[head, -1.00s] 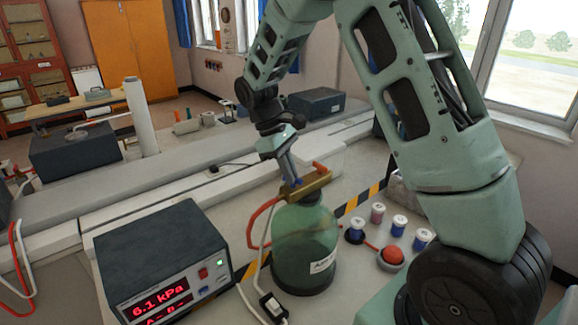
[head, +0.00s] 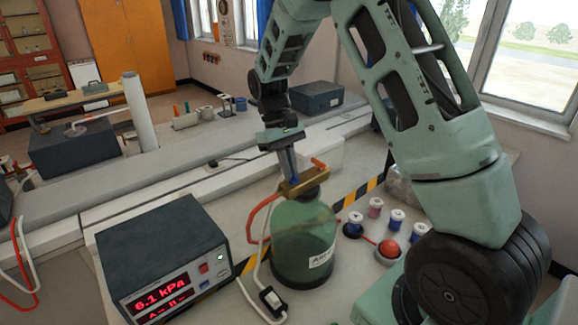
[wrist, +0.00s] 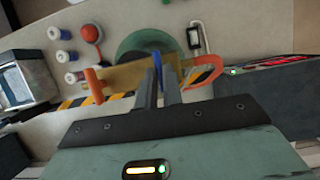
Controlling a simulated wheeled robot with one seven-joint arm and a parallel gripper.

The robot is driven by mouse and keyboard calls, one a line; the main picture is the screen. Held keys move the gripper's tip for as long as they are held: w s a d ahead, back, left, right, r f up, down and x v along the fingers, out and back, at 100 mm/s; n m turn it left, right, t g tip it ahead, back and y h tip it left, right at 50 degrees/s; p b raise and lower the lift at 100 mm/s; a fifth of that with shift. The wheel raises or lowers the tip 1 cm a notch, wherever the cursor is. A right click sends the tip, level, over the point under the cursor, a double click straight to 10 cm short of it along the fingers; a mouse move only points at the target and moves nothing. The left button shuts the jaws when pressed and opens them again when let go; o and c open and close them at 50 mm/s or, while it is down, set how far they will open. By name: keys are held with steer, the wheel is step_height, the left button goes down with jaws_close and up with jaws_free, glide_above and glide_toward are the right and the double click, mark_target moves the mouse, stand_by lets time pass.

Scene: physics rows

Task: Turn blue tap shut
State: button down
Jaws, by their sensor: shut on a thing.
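The blue tap (wrist: 158,64) sits on the brass fitting (head: 303,184) at the top of a green glass bottle (head: 306,240). In the head view only a small bit of blue shows at the fingertips. My gripper (head: 295,178) points down at the fitting and is shut on the blue tap; in the wrist view its two fingers (wrist: 160,78) stand on either side of the blue handle. An orange tap (wrist: 94,85) is at the other end of the brass fitting, apart from my fingers. The fingers hide part of the blue tap.
A pressure meter (head: 165,258) reading 6.1 kPa stands left of the bottle. A red hose (head: 254,218) runs from the fitting. A white cable with a switch (head: 270,298) lies in front.

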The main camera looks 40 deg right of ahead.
steer(key=shift+r, duration=0.1)
steer(key=c, duration=1.5)
jaws_free()
steer(key=shift+c, duration=0.2)
steer(key=b+v, duration=0.4)
steer(key=v, duration=1.3)
steer(key=shift+r, duration=0.2)
